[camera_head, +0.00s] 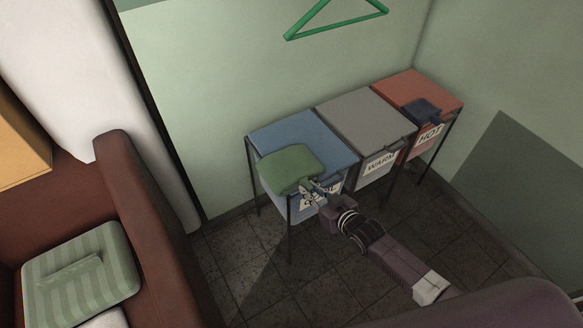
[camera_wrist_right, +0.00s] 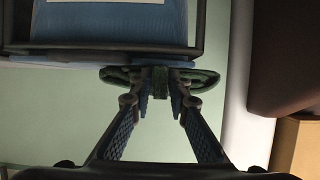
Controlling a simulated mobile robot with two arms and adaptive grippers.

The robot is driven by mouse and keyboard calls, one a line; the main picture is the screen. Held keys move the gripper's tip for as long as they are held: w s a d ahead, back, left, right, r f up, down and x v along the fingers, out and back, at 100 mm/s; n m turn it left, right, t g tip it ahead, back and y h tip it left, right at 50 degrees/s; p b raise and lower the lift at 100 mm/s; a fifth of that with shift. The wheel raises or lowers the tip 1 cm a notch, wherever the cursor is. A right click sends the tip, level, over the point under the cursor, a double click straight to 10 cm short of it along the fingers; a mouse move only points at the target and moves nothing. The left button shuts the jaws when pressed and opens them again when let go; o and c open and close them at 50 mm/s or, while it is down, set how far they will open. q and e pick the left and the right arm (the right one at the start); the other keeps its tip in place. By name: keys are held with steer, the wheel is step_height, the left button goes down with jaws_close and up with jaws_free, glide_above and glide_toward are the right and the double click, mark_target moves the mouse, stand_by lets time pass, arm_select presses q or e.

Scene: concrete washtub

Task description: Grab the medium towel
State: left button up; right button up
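A folded green towel (camera_head: 290,166) is over the top of the blue bin (camera_head: 310,138), at its front left corner. My right gripper (camera_head: 308,187) is at the towel's near edge. In the right wrist view, the two fingers close on a strip of green cloth (camera_wrist_right: 160,78) between their tips. A small dark blue cloth (camera_head: 422,111) lies on the red bin. I cannot tell by label which is the medium towel. My left gripper is out of view.
A grey bin (camera_head: 362,122) labelled WARM stands between the blue bin and the red bin (camera_head: 415,88) labelled HOT. A green hanger (camera_head: 335,25) is on the wall above. A brown sofa (camera_head: 150,220) is at the left. Dark floor tiles (camera_head: 240,265) are clear in front.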

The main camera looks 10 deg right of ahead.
jaws_close()
steer(key=shift+r, duration=0.1)
